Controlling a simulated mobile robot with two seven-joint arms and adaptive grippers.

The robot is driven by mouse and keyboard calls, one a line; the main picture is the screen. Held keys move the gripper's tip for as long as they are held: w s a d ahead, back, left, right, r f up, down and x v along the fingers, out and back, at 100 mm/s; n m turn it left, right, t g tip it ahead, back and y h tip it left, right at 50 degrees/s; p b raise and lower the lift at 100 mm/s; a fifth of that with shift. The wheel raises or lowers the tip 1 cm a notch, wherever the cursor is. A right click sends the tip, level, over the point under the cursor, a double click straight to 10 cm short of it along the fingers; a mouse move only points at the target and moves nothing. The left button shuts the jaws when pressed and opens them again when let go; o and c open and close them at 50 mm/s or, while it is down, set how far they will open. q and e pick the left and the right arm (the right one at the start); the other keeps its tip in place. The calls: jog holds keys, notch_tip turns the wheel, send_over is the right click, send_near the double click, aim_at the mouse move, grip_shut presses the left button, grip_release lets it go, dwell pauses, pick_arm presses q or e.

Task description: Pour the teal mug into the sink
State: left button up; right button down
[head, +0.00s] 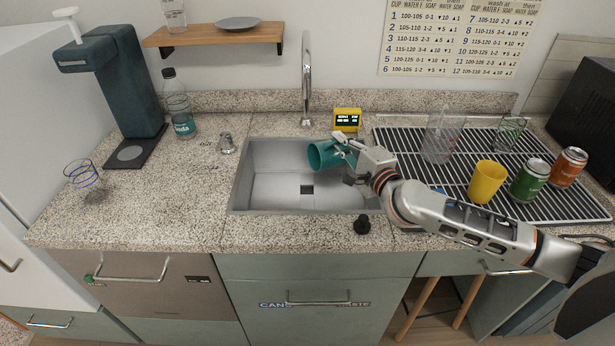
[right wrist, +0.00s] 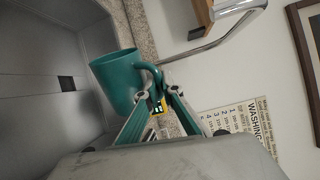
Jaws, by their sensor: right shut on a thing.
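The teal mug (head: 322,155) is over the right part of the sink, tipped on its side with its mouth facing left. My right gripper (head: 346,150) is shut on the mug at its handle side. In the right wrist view the teal mug (right wrist: 118,80) shows its handle between the fingertips of my right gripper (right wrist: 156,92). The grey sink (head: 270,190) has a dark square drain in its floor. I see no liquid leaving the mug, and its inside is mostly hidden. My left gripper is not in view.
A tall faucet (head: 306,80) stands behind the sink, with a yellow timer (head: 347,119) beside it. A black drying rack (head: 455,160) at right holds a yellow cup (head: 486,182) and cans. A bottle (head: 178,105) stands left. A black stopper (head: 362,225) sits at the front edge.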

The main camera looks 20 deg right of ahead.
jog(key=shift+w+d+f+m+b, duration=0.1)
jog(key=shift+d+f+m+b, duration=0.1)
jog(key=shift+d+m+b, duration=0.15)
jog(key=shift+d+f+b, duration=0.25)
jog(key=shift+d+b, duration=0.05)
jog(key=shift+b, duration=0.1)
jog(key=b, duration=0.1)
jog(key=d+m+b, duration=0.1)
jog(key=shift+w+d+f+b, duration=0.1)
jog(key=shift+w+f+b, duration=0.1)
jog(key=shift+f+b, duration=0.2)
jog(key=shift+d+f+m, duration=0.2)
jog(key=shift+d+m, duration=0.05)
jog(key=shift+m, duration=0.2)
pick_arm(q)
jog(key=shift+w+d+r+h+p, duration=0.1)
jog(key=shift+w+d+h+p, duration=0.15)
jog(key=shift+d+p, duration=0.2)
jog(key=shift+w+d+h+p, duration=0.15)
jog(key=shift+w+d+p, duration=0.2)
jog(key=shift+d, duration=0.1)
pick_arm(e)
jog(key=w+d+m+y, duration=0.1)
jog(key=d+m, duration=0.7)
jog(key=m, duration=0.5)
jog(key=shift+w+d+r, duration=0.2)
jog(key=shift+w+d, duration=0.05)
jog(key=shift+w, duration=0.15)
